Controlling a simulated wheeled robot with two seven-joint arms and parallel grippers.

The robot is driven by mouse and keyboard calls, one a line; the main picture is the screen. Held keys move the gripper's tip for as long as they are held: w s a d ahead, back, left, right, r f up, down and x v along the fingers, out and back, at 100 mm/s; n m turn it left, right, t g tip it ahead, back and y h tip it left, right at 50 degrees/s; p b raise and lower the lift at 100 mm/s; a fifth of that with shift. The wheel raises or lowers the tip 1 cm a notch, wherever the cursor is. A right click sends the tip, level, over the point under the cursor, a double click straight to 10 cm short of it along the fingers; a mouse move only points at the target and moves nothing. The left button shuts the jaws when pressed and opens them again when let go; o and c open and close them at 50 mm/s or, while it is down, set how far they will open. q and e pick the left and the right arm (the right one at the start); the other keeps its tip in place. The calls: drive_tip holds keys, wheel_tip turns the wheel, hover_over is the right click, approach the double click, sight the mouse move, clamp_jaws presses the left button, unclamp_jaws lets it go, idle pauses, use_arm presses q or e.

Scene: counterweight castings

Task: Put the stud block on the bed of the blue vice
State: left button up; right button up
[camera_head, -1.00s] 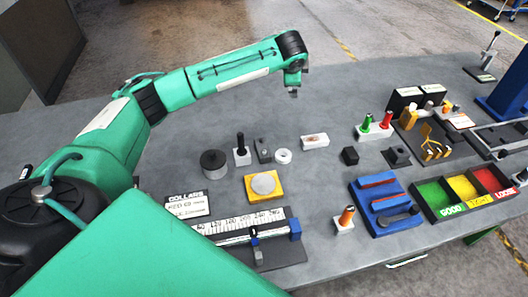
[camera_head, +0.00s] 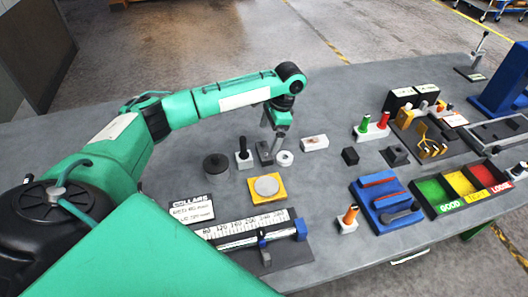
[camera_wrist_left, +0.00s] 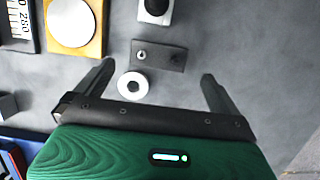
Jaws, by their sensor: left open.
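The stud block looks to be the dark grey oblong block (camera_head: 262,153) with two small round features on top, lying on the bench. It shows whole in the left wrist view (camera_wrist_left: 158,55). My left gripper (camera_head: 274,143) is open and empty, pointing down just above and beside this block. In the left wrist view its two fingers (camera_wrist_left: 158,72) stand wide apart, with the block ahead between their tips. The blue vice (camera_head: 384,203), a low blue body with red and dark grey bars, stands right of centre. My right gripper is not in view.
A white ring (camera_head: 284,159) lies close beside the block. A white block with a black post (camera_head: 243,160), a dark round weight (camera_head: 216,167) and a yellow plate (camera_head: 280,199) are near. An orange-handled piece (camera_head: 348,219) stands left of the vice. Bench between ring and vice is mostly clear.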

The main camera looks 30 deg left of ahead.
sight(264, 150)
use_arm(q)
drive_tip(key=shift+s+a+f, duration=0.1)
drive_tip(key=shift+s+f, duration=0.05)
drive_tip(key=shift+f, duration=0.5)
drive_tip(key=p+x, duration=0.2)
drive_tip(key=x, duration=0.2)
drive_tip(key=shift+f, duration=0.6)
drive_tip(key=shift+r, duration=0.1)
drive_tip(key=c, duration=1.5)
